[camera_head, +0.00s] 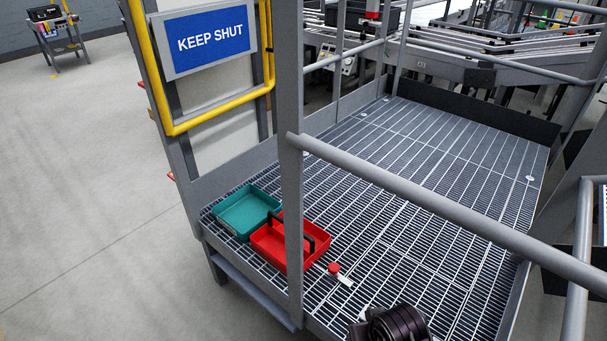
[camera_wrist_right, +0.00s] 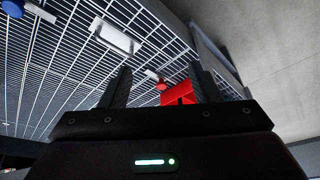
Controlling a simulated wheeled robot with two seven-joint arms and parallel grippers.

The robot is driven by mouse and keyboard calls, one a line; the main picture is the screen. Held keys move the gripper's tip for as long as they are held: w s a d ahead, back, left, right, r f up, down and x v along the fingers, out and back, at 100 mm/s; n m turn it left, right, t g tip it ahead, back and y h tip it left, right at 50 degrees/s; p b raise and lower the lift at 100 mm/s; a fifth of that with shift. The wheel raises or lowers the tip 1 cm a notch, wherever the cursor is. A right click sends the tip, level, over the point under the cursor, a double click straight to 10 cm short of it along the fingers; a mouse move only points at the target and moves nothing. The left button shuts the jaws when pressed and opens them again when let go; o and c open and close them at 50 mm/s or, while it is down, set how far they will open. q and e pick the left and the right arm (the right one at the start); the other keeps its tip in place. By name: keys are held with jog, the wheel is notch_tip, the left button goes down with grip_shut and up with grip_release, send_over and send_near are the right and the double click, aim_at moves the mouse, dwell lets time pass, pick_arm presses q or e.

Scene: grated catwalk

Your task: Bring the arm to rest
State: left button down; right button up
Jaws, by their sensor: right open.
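My right gripper (camera_wrist_right: 160,78) shows in the right wrist view with its two dark fingers spread apart. No object is held between them. Beyond the fingers lies a red tray (camera_wrist_right: 181,93), partly hidden by the right finger. In the head view, a dark rounded part at the bottom edge looks like my right arm (camera_head: 394,324), over the near end of the grating. Its fingers cannot be made out there. My left gripper is in neither view.
The red tray with a black handle (camera_head: 283,246) stands beside a teal tray (camera_head: 246,212) on the grated catwalk (camera_head: 420,150). A small red-topped piece (camera_head: 334,268) lies near them. Grey railings (camera_head: 440,205) and a post (camera_head: 291,160) cross the view. The far grating is clear.

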jog(key=s+d+r, duration=0.6)
jog(key=s+r, duration=0.1)
jog(key=s+f+g, duration=0.2)
jog(key=s+f, duration=0.1)
jog(key=f, duration=2.8)
jog(key=s+d+f+g+p, duration=0.1)
jog(key=s+d+f, duration=0.2)
jog(key=s+f, duration=1.3)
jog(key=s, duration=0.3)
jog(key=shift+d+n+h, duration=0.15)
jog(key=shift+n+h, duration=0.25)
